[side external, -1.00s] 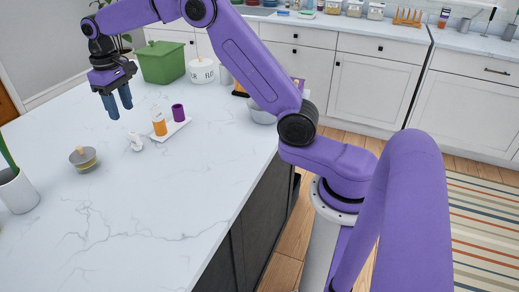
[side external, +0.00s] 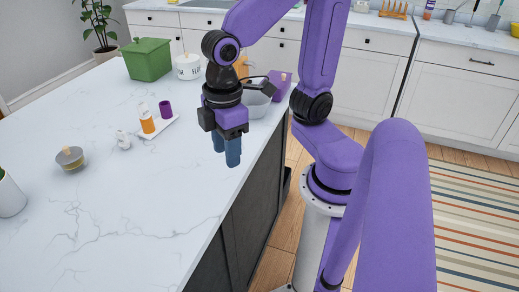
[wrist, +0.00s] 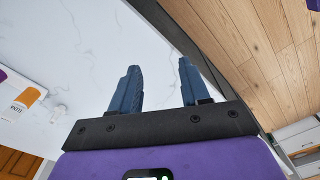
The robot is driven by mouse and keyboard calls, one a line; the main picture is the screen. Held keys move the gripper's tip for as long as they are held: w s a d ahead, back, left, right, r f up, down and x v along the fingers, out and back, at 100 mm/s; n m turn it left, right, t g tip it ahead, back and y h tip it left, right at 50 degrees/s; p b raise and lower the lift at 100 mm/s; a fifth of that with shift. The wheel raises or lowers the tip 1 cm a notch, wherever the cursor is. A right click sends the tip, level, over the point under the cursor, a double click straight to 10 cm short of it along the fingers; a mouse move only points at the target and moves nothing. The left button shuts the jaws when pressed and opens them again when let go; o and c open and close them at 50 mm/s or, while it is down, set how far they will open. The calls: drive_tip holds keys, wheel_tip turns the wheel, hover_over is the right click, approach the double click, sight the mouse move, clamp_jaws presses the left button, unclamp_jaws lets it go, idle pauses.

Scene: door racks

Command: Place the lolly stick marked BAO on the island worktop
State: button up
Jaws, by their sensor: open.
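My gripper (side external: 227,158) is open and empty, its blue fingers pointing down over the right edge area of the island worktop (side external: 110,225). In the wrist view the two fingers (wrist: 158,68) stand apart with only white worktop (wrist: 80,45) between them. No lolly stick with a readable BAO marking can be made out in either view. A purple container (side external: 280,82) stands behind my gripper, partly hidden by the arm; what it holds is too small to tell.
A white tray (side external: 163,130) holds an orange bottle (side external: 147,122) and a purple cup (side external: 165,109). A grey bowl (side external: 256,105), green box (side external: 148,60) and white canister (side external: 188,67) stand farther back. A small lidded pot (side external: 70,159) is at left. The front worktop is clear.

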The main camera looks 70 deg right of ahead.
drive_tip(key=s+d+f+n, duration=0.1)
drive_tip(key=s+d+f, duration=0.1)
drive_tip(key=s, duration=0.4)
drive_tip(key=shift+d+n, duration=0.4)
drive_tip(key=shift+d, duration=0.3)
